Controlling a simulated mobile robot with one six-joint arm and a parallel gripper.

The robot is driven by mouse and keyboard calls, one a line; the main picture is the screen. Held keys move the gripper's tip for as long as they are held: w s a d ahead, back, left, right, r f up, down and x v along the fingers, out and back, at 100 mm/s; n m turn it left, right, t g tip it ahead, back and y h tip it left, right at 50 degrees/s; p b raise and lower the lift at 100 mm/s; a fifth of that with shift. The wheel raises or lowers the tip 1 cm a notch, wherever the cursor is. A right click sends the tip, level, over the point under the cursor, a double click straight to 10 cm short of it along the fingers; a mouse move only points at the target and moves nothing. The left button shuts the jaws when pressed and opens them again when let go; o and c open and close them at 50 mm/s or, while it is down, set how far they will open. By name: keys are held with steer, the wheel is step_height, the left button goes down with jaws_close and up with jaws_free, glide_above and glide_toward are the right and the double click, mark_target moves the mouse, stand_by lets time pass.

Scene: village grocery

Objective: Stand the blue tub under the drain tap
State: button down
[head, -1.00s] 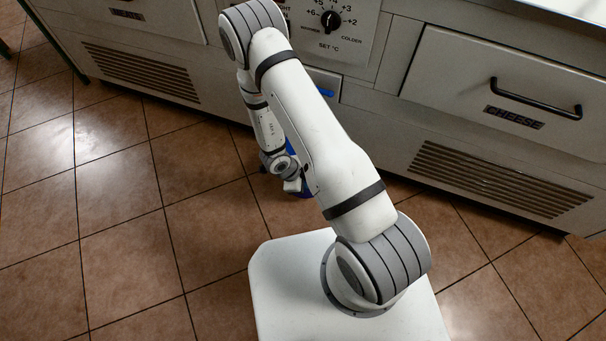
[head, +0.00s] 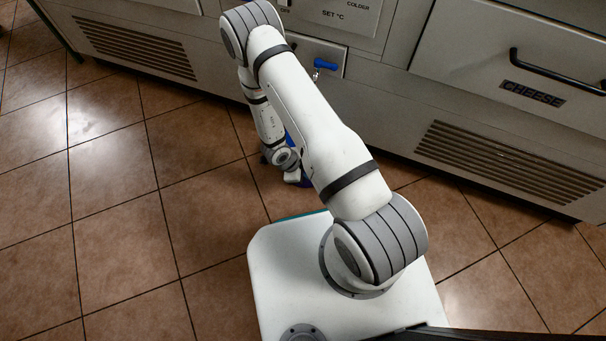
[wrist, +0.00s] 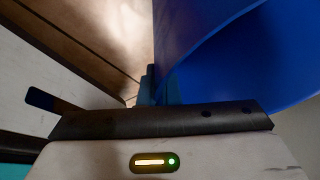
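The blue tub (wrist: 215,45) fills the upper right of the wrist view, its open curved wall close to the camera. My gripper (wrist: 158,90) is at the lower end of that wall, with a finger on either side of it, and looks shut on it. In the head view the tub (head: 306,183) shows only as small blue patches behind my arm, low near the floor; most of it is hidden. The drain tap (head: 325,65), with a blue handle, sticks out from a light panel low on the counter front, to the right of my arm.
The counter front runs along the back, with vent grilles (head: 505,170) and a cheese drawer (head: 525,75). The tiled floor (head: 110,180) to the left is clear. My white base fills the lower middle.

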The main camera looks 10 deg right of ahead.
steer(key=shift+f, duration=0.1)
steer(key=c, duration=1.6)
jaws_free()
steer(key=shift+c, duration=0.2)
